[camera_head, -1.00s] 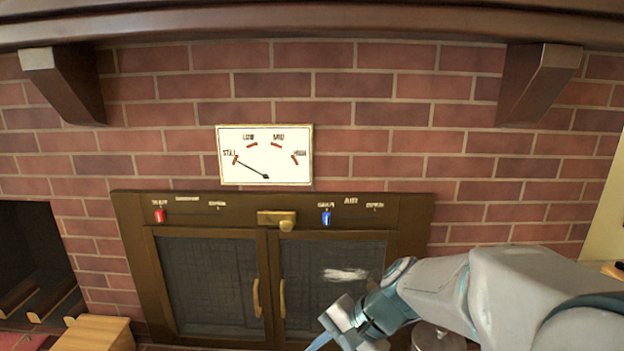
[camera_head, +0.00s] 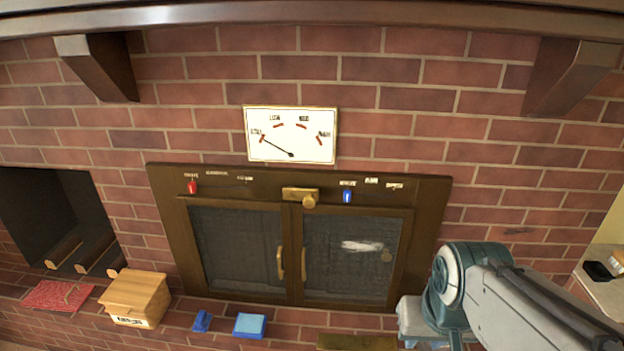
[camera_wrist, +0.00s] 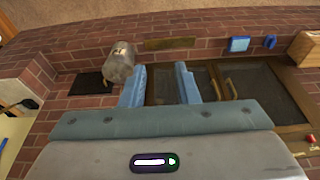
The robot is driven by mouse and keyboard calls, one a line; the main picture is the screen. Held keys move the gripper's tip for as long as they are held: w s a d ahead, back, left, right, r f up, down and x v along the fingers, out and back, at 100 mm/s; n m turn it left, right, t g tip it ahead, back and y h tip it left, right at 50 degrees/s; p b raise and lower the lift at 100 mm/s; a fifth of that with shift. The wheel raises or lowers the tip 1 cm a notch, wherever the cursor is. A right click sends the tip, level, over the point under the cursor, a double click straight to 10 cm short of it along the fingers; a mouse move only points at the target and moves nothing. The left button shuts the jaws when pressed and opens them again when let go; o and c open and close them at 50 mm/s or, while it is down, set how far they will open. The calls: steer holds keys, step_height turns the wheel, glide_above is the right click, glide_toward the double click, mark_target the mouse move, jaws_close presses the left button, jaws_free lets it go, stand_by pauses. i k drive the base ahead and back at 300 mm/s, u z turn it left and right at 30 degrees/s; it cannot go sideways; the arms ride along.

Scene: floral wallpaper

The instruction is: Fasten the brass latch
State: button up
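The brass latch (camera_head: 300,195) sits at the top middle of the firebox frame, above the seam of two dark mesh doors. It looks like a horizontal bar with a round knob near its right end. The left door (camera_head: 238,250) and right door (camera_head: 350,262) look shut, each with a brass handle by the seam. My gripper (camera_wrist: 160,68) is open and empty in the wrist view, its two blue fingers apart. In the head view my wrist is right of and below the doors, away from the latch, and the fingertips are largely hidden. I cannot make out the latch in the wrist view.
A dial gauge (camera_head: 290,135) hangs above the frame, its needle at the left end. A red slider (camera_head: 193,187) and blue slider (camera_head: 347,196) flank the latch. A wooden box (camera_head: 135,297) and blue box (camera_head: 250,325) stand on the hearth. A metal canister (camera_wrist: 120,62) stands near my fingers.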

mark_target(309, 196)
steer(key=u, duration=0.55)
steer(key=k, duration=0.65)
steer(key=u, duration=0.45)
steer(key=i, duration=0.6)
steer(key=z, duration=0.65)
steer(key=i, duration=1)
steer(key=z, duration=0.3)
